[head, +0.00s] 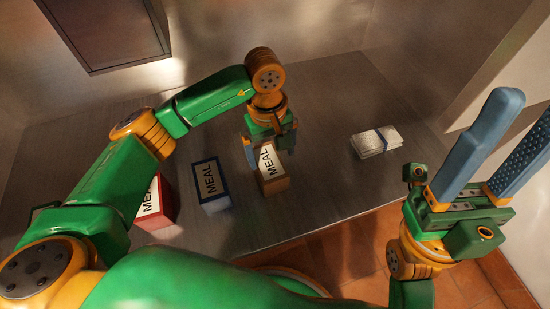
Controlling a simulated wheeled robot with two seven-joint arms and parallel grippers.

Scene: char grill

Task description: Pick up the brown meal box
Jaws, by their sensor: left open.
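The brown meal box (275,186) stands on the steel counter, with a white label reading MEAL on its top. My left gripper (269,147) is over the far end of this box, pointing down. Its jaws are open, with a finger showing at each side of the box's far end. Whether the fingers touch the box cannot be told. My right gripper (517,135) is raised at the right edge, away from the boxes. Its blue fingers are spread apart, with nothing between them.
A blue meal box (213,203) stands just left of the brown one. A red meal box (160,216), partly hidden by my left arm, is further left. A white bundle with a blue band (376,142) lies at the right on the counter (325,105). The counter's middle right is clear.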

